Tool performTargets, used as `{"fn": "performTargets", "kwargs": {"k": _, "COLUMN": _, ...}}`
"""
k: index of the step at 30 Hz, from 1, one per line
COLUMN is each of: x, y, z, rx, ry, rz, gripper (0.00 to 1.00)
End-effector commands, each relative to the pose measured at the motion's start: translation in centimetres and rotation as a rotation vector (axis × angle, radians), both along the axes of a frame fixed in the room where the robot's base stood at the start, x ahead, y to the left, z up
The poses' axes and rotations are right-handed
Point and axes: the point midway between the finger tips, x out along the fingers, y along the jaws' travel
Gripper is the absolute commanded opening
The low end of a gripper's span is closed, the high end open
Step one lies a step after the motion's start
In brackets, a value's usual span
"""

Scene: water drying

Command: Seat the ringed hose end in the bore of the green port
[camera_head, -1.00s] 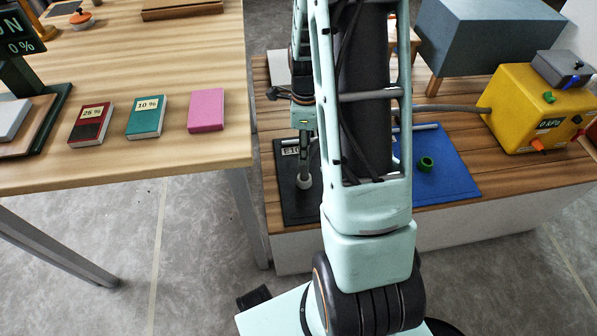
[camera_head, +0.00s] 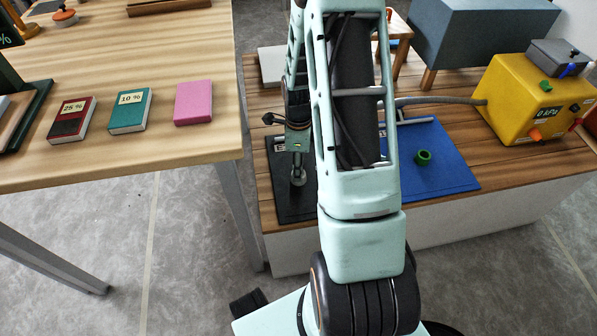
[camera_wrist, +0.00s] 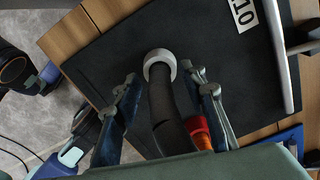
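A dark hose piece with a pale grey ring (camera_wrist: 160,64) at its far end stands over the dark mat in the wrist view; the pale end also shows in the head view (camera_head: 298,180). My gripper (camera_wrist: 168,88) has its fingers apart, one on each side of this dark piece, with a visible gap on the left. I cannot tell whether the right finger touches it. A red-orange part (camera_wrist: 198,132) lies beside the right finger. The green port (camera_head: 423,157) stands on the blue mat (camera_head: 450,180), right of my arm and well apart from my gripper.
A grey hose (camera_head: 440,101) runs from the yellow pump box (camera_head: 525,100) leftward behind my arm. A grey-blue block (camera_head: 485,35) stands behind. A table with books (camera_head: 128,111) is at left.

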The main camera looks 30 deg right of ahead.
Motion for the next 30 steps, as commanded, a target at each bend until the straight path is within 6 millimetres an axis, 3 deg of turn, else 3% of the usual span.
{"fn": "performTargets", "kwargs": {"k": 4, "x": 0.0, "y": 0.0, "z": 0.1, "rx": -0.001, "ry": -0.001, "rz": 0.000, "gripper": 0.36}}
{"fn": "performTargets", "kwargs": {"k": 14, "x": 0.0, "y": 0.0, "z": 0.1, "rx": -0.001, "ry": -0.001, "rz": 0.000, "gripper": 0.00}}
{"fn": "performTargets", "kwargs": {"k": 23, "x": 0.0, "y": 0.0, "z": 0.4, "rx": -0.001, "ry": -0.001, "rz": 0.000, "gripper": 0.00}}
{"fn": "performTargets", "kwargs": {"k": 30, "x": 0.1, "y": 0.0, "z": 4.3, "rx": -0.003, "ry": -0.004, "rz": 0.001, "gripper": 0.00}}
